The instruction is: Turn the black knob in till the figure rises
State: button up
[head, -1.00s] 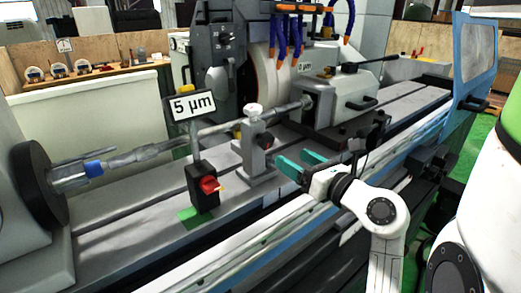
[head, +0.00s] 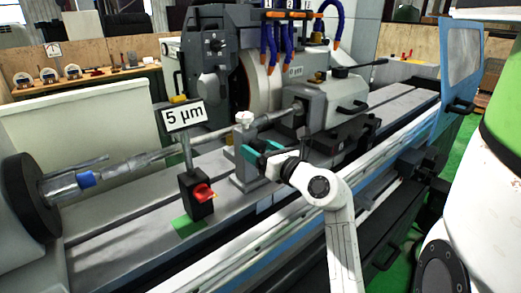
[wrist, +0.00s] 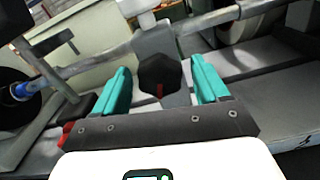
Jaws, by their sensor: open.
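In the head view my fingers hide most of the knob.
A black box with a red switch (head: 203,193) stands on a green patch left of my gripper. The shaft (head: 140,162) runs from the chuck (head: 30,197) to the tailstock (head: 320,110). Blue hoses (head: 275,45) hang by the grinding wheel. The front rail lies beneath my arm.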

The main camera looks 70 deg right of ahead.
jog(key=c, duration=1.1)
jog(key=shift+o, duration=0.2)
jog(key=shift+r, duration=0.1)
jog(key=shift+p, duration=0.4)
jog(key=m+p, duration=0.1)
jog(key=p, duration=0.1)
jog(key=m+p, duration=0.1)
jog(key=p, duration=0.1)
jog(key=shift+a+r+p, duration=0.1)
jog(key=shift+r+p, duration=0.2)
jog(key=m+p, duration=0.3)
jog(key=p, duration=0.1)
jog(key=shift+f+p, duration=0.1)
jog(key=shift+p, duration=0.2)
jog(key=shift+f+m+p, duration=0.2)
jog(key=shift+m+p, duration=0.7)
jog(key=shift+p, duration=0.1)
jog(key=shift+f, duration=0.1)
